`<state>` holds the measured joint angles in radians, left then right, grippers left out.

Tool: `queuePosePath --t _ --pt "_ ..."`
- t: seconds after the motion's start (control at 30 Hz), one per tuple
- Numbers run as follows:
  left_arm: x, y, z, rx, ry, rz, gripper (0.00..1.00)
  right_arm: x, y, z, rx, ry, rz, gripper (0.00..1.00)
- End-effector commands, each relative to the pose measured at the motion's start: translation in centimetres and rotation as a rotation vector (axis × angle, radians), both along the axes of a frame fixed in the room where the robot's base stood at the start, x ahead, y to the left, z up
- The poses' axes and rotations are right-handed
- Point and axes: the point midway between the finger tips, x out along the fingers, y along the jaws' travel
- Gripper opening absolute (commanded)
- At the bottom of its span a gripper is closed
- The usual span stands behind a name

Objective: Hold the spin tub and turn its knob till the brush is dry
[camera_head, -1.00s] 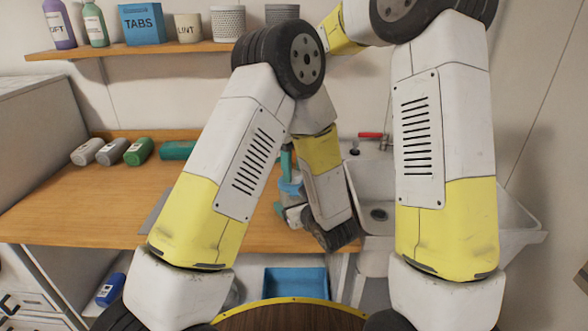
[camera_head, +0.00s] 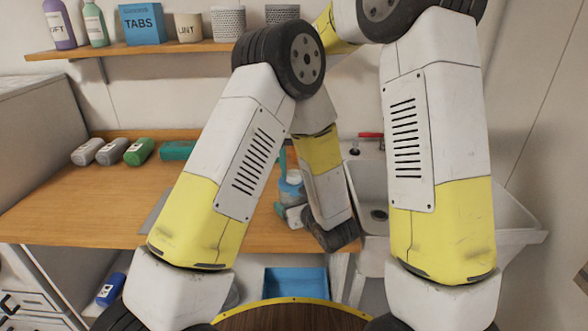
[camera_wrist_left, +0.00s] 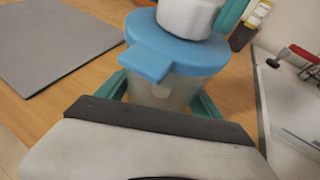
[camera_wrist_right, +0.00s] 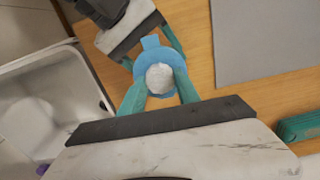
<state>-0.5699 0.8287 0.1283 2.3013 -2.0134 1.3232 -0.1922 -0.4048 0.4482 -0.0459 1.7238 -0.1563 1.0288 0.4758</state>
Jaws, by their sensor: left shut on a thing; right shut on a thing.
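The spin tub has a blue lid (camera_wrist_left: 178,50) with a tab and a clear, pale body (camera_wrist_left: 160,92); it stands upright. My left gripper (camera_wrist_left: 163,98) is shut around the body, a teal finger on each side. The white knob (camera_wrist_right: 160,78) sits on the lid, and my right gripper (camera_wrist_right: 160,84) is shut on it from above. In the head view my left arm hides much of the tub, but the lid (camera_head: 290,190) and a teal finger of my right gripper (camera_head: 288,170) show. No brush can be made out; the inside is unclear.
The sink (camera_wrist_right: 50,100) with a red-handled tap (camera_head: 370,135) is beside the tub. A grey mat (camera_wrist_left: 55,45) lies on the wooden counter (camera_head: 75,205). Several bottles (camera_head: 138,152) lie at the back left. A blue bin (camera_head: 295,281) is below the counter.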

Motion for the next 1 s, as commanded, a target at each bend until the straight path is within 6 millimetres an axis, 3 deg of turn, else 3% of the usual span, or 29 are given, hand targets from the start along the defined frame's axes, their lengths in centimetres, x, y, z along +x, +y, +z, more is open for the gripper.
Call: queuePosePath --t 0.33,0.87,0.9,1.0 --pt "-0.04 -0.03 -0.03 -0.001 0.001 -0.001 0.19 0.07 0.07 0.06 0.002 -0.002 -0.135 0.0" --pt "-0.05 -0.04 -0.04 -0.001 0.001 -0.001 0.19 0.08 0.03 0.04 0.002 -0.002 -0.156 0.0" --pt "-0.05 -0.04 -0.04 -0.001 0.001 -0.001 0.19 0.08 0.03 0.04 0.002 -0.002 -0.156 0.45" --pt "-0.05 -0.04 -0.04 -0.001 0.001 -0.001 0.19 0.06 0.02 0.03 0.001 -0.002 -0.155 0.61"
